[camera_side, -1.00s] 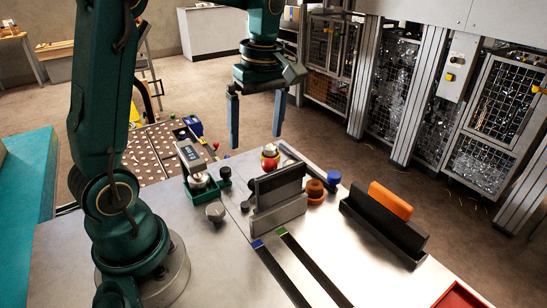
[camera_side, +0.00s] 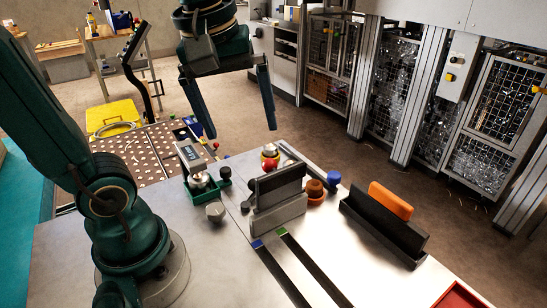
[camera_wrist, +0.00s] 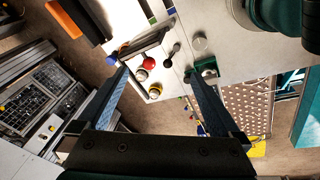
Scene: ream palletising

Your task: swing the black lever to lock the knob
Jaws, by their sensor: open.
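My gripper (camera_side: 241,131) is open and empty, raised above the far left part of the steel table, with its two blue-grey fingers pointing down. In the wrist view my gripper (camera_wrist: 158,73) has the red ball knob (camera_wrist: 149,63) between its fingertips in the picture, well below. The red ball knob (camera_side: 269,164) stands near the table's far edge. I cannot tell which part locks the knob.
A dark plate stands in a grey block (camera_side: 280,218) mid-table. A black holder with an orange piece (camera_side: 390,200) is to the right. A green fixture (camera_side: 224,173) and a perforated board (camera_side: 150,155) lie left.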

